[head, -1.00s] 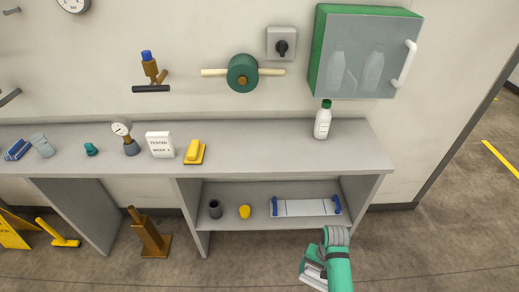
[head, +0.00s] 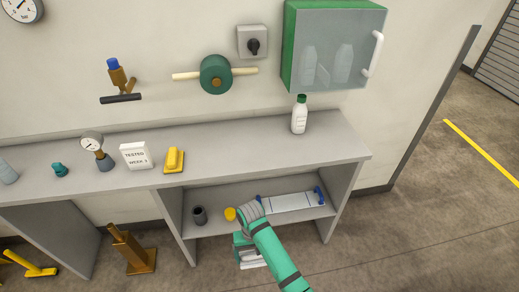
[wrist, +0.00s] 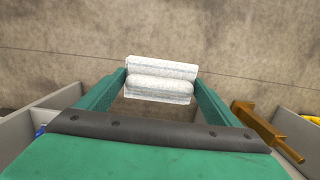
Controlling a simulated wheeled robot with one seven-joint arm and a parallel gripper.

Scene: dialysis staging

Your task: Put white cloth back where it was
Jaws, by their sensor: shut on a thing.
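The white cloth (wrist: 160,88), a folded or rolled bundle, is held between the two fingers of my gripper (wrist: 161,78) in the wrist view. In the head view the cloth (head: 254,261) shows as a white piece at the lower end of my gripper (head: 246,254). My gripper is shut on it, in front of the lower shelf (head: 222,222) and over the floor. My own arm hides part of the gripper and part of the shelf front.
On the lower shelf are a dark cup (head: 199,215), a yellow item (head: 230,214) and a white board with blue ends (head: 290,202). The counter (head: 225,165) holds a white bottle (head: 299,115), a yellow block (head: 174,159) and a sign (head: 135,156). A brown stand (head: 133,250) is on the floor.

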